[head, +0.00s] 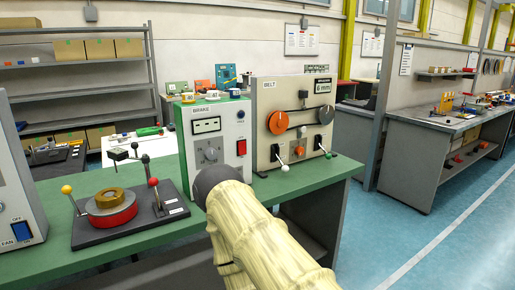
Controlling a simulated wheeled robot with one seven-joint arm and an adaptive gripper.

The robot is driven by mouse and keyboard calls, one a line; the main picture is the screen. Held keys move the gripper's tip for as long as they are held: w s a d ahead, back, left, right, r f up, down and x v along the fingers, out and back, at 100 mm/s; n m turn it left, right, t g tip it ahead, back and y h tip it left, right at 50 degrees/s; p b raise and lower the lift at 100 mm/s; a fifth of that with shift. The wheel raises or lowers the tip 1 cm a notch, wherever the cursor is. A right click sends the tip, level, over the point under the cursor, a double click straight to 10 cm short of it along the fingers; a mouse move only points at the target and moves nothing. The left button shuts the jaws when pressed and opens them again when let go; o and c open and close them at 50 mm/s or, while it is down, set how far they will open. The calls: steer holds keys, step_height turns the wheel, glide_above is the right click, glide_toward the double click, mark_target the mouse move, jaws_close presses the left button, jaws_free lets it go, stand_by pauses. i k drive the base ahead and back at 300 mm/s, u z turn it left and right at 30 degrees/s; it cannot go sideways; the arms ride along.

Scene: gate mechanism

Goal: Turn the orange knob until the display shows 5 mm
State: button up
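The orange knob (278,122) is a round disc on the left of the cream BELT panel (262,98). A dark belt runs from it to a grey wheel (326,114) on the right. The display (323,87) at the panel's upper right seems to read 6 mm. My arm, in a pale ribbed cover, rises from the bottom in front of the bench and ends in a dark rounded part left of and below the panel. My gripper cannot be made out. Nothing of mine visibly touches the knob.
The BRAKE box (205,124) stands just left of the panel. A fixture with a red ring (111,215) and upright levers is further left on the green bench (330,172). Open floor lies right.

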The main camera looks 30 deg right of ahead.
mark_target(299, 150)
steer(key=z, duration=0.15)
steer(key=i, duration=0.95)
steer(key=z, duration=0.9)
steer(key=i, duration=0.35)
steer(key=z, duration=0.25)
